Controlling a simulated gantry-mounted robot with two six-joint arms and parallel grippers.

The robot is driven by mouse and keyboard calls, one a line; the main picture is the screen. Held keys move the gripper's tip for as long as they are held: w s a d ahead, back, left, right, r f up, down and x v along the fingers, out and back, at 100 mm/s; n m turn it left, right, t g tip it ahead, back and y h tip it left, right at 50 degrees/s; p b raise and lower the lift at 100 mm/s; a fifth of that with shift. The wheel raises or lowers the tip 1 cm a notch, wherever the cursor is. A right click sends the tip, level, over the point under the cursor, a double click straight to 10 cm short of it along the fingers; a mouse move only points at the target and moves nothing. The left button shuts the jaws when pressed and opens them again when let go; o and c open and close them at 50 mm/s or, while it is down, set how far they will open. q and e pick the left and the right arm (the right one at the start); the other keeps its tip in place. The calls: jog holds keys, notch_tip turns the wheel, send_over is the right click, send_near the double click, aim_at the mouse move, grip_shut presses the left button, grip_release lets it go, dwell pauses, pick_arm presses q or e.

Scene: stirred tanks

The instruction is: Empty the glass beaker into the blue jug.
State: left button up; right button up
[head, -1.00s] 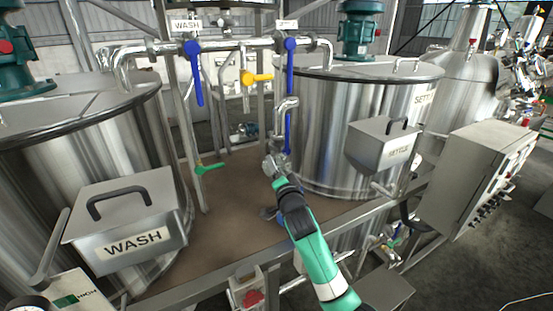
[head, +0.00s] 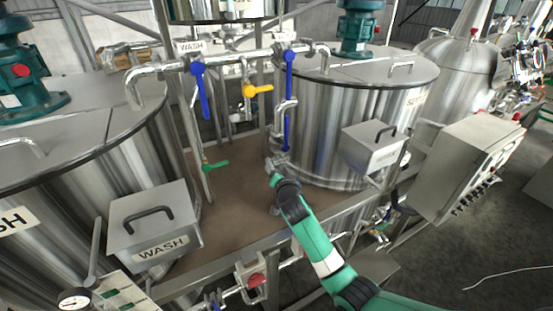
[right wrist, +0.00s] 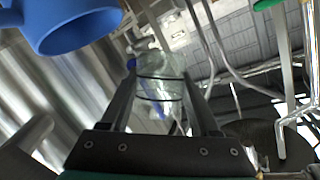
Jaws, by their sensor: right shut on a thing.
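In the right wrist view, the clear glass beaker (right wrist: 160,88) is between the two fingers of my right gripper (right wrist: 160,75), which is shut on it. Whether it holds anything is hard to tell through the glass. The blue jug (right wrist: 78,28) is at the upper left of that view, beside the beaker and apart from it, partly cut off by the frame edge. In the head view, my right gripper (head: 274,168) is above the brown platform, near the right tank. The beaker and jug cannot be made out clearly there. My left gripper is not in view.
The WASH tank (head: 95,170) stands at left, the other steel tank (head: 335,110) at right. Pipes with blue valve handles (head: 201,88) run behind. Steel boxes (head: 155,228) hang on both tanks' fronts. The brown platform (head: 235,195) has bare space left of my gripper.

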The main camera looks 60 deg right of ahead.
jog(key=n+g+p, duration=0.1)
jog(key=p, duration=0.1)
jog(key=r+n+g+p, duration=0.1)
jog(key=n+p, duration=0.1)
jog(key=p, duration=0.1)
jog(key=shift+s+d+r+p, duration=0.1)
jog(key=shift+s+r+p, duration=0.1)
jog(key=shift+s+p, duration=0.15)
jog(key=shift+s+n+g+y+p, duration=0.3)
jog(key=shift+n+g+p, duration=0.1)
jog(key=shift+n+g, duration=0.15)
jog(key=shift+d+f+n, duration=0.1)
jog(key=shift+n, duration=0.15)
